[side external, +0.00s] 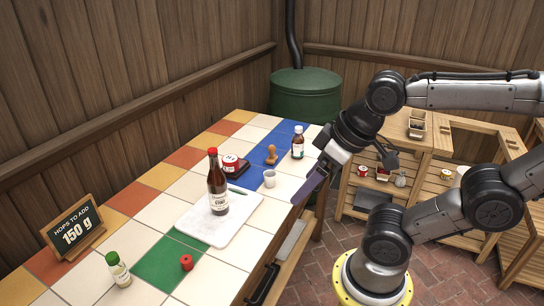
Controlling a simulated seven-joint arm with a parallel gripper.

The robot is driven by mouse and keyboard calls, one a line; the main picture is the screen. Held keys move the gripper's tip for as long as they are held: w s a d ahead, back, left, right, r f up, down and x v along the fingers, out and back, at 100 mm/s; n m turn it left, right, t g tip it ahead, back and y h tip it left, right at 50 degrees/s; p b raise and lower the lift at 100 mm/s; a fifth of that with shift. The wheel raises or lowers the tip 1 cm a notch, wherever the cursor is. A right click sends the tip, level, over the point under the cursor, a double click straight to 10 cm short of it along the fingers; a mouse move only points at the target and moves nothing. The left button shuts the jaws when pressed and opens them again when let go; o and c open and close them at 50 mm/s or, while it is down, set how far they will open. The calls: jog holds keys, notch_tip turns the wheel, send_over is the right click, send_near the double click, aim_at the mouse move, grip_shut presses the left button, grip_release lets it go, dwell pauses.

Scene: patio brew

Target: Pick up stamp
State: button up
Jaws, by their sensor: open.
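The stamp (271,154) has a brown wooden handle and stands upright on the blue tiles near the far end of the tiled table. My gripper (316,184) is open and empty. It hangs beside the table's right edge, in front of and to the right of the stamp in the picture, and apart from it. The fingers point down and to the left. The stamp's underside is hidden against the tiles.
A tall dark bottle (217,186) stands on a white board (205,228). A sign (74,229), a small bottle (118,270) and a red cap (187,263) are nearer.

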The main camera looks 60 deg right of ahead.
jog(key=shift+c, duration=0.8)
